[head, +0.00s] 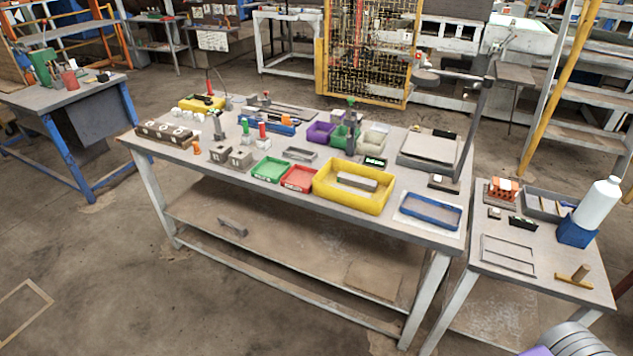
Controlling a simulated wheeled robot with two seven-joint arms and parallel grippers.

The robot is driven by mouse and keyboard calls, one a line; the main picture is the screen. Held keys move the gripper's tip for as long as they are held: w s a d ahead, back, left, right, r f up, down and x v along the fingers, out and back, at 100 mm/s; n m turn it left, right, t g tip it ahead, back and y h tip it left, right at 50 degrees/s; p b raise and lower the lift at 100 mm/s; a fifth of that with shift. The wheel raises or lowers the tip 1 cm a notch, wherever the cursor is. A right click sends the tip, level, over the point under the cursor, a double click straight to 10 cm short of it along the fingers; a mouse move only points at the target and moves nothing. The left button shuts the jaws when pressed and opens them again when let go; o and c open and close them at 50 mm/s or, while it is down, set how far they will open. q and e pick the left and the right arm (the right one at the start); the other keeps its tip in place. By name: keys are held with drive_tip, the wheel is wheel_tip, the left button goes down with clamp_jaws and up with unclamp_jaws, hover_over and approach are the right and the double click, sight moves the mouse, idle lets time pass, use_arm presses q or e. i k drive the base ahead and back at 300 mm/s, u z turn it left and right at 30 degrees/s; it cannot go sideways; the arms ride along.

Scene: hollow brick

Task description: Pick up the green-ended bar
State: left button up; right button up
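Two upright pieces with green tops stand on the central workbench. One small green-topped piece (245,127) stands left of the middle, beside a red-topped piece (262,131). Another green-topped upright piece (350,108) rises near the green bin at the back middle. They are too small to tell which is the green-ended bar. A plain grey bar (357,181) lies inside the yellow tray (353,204). Neither of my grippers is in view; a grey rounded part at the bottom right corner may be my arm.
The workbench (300,201) is crowded with green, red and purple bins and grey blocks. A blue-rimmed tray (431,211) is at its right front. The right side table holds an orange hollow brick (503,188) and a white bottle (598,205). Open floor lies in front.

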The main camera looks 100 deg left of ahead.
sight(365, 184)
drive_tip(key=u, duration=3.1)
